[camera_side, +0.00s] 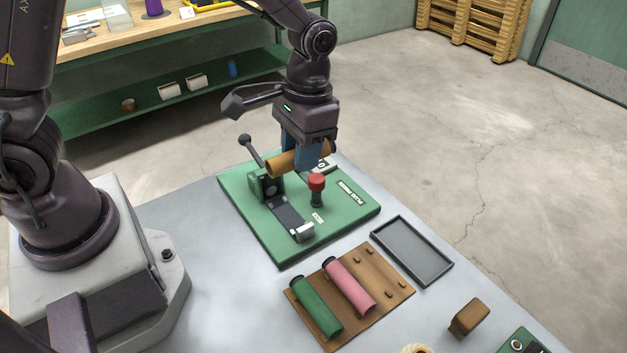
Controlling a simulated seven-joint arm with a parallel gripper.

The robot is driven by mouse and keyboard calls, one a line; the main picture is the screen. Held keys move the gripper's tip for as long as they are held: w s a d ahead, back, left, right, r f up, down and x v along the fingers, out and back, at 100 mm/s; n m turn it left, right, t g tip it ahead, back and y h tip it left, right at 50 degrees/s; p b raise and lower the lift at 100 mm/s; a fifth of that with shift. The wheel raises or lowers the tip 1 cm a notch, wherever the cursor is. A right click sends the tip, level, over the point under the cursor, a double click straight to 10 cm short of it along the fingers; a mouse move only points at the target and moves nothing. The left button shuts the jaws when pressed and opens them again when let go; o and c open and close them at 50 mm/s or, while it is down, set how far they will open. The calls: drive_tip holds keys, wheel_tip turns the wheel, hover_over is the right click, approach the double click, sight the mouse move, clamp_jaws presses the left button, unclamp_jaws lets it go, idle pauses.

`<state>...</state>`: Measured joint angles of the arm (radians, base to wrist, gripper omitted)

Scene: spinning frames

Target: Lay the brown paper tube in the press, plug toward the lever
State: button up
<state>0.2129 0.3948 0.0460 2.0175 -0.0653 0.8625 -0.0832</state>
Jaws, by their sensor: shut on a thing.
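My gripper (300,165) is shut on the brown paper tube (281,164) and holds it above the back part of the green press base. The tube lies roughly level, with its left end showing; my fingers cover much of its right part. I cannot tell which end carries the plug. The press (240,205) is a green plate with a lever (251,150) with a dark ball knob at its back left, a dark channel (287,215), a metal block (301,232) at the channel's front end and a red knob (317,182). The channel looks empty.
A wooden rack (376,304) in front holds a green tube (317,307) and a pink tube (350,284). A grey tray (411,250) lies to the right, empty. A brown block (468,317) is at the front right. The grey table is clear left of the press.

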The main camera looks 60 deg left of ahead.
drive_tip(key=w+a+r, duration=0.1)
drive_tip(key=w+a, duration=0.1)
drive_tip(key=a, duration=0.4)
drive_tip(key=s+d+f+m+y, duration=0.15)
drive_tip(key=s+d+m, duration=0.55)
drive_tip(key=d, duration=0.7)
drive_tip(key=s+d+f+m+t, duration=0.1)
drive_tip(key=s+d+f+m, duration=0.15)
drive_tip(key=s+m, duration=0.4)
drive_tip(key=s+d+f+m+t, duration=0.1)
drive_tip(key=s+d+f+m, duration=0.2)
drive_tip(key=s, duration=0.7)
drive_tip(key=shift+m, duration=0.55)
drive_tip(key=w+d+f, duration=0.2)
drive_tip(key=d, duration=0.1)
drive_tip(key=w+d+f, duration=0.3)
drive_tip(key=d, duration=0.1)
drive_tip(key=w+d+f, duration=0.3)
drive_tip(key=d, duration=0.1)
drive_tip(key=shift+d+f, duration=0.1)
drive_tip(key=shift+f, duration=0.1)
wheel_tip(320, 180, down, 3)
drive_tip(key=shift+w+d+f, duration=0.15)
